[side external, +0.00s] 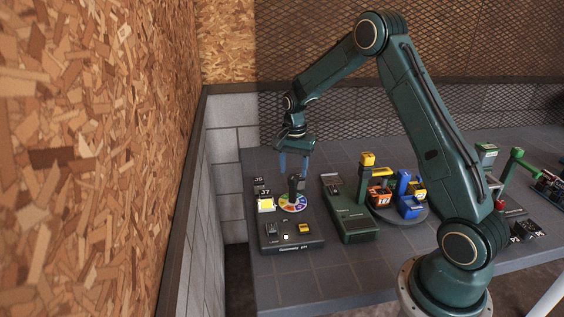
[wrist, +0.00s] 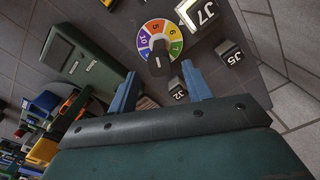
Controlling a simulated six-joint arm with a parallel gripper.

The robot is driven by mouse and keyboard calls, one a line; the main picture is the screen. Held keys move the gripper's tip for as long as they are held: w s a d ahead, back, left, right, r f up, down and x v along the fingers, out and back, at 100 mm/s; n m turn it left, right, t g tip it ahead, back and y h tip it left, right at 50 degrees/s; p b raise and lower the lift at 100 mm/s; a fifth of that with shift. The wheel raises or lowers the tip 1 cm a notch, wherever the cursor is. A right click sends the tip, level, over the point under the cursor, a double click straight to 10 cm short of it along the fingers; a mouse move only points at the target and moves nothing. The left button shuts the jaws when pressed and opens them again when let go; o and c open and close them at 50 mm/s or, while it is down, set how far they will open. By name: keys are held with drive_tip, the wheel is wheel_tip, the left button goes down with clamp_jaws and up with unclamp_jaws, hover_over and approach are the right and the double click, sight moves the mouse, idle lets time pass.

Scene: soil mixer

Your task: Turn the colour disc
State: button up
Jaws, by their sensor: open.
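In the wrist view, the two fingertips (wrist: 158,69) lie either side of the knob with a gap on each side. I cannot tell whether they are low enough to flank it.
A green box (side external: 348,208) and a round tray (side external: 424,218) with coloured blocks stand to the right.

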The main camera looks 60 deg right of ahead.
wheel_tip(320, 180, up, 12)
drive_tip(key=shift+f, duration=0.25)
idle(0.5)
drive_tip(key=s+a+r+n+t, duration=0.3)
drive_tip(key=s+a+r+n, duration=0.4)
drive_tip(key=s+a+r, duration=0.5)
drive_tip(key=s+a+f+n+t, duration=0.1)
drive_tip(key=s+a+n, duration=0.2)
drive_tip(key=s, duration=0.5)
drive_tip(key=s+a+f+n+t, duration=0.1)
drive_tip(key=s+a+n, duration=0.2)
drive_tip(key=s+n, duration=0.2)
drive_tip(key=shift+s+t, duration=0.3)
drive_tip(key=shift+s, duration=1.4)
drive_tip(key=shift+a, duration=0.1)
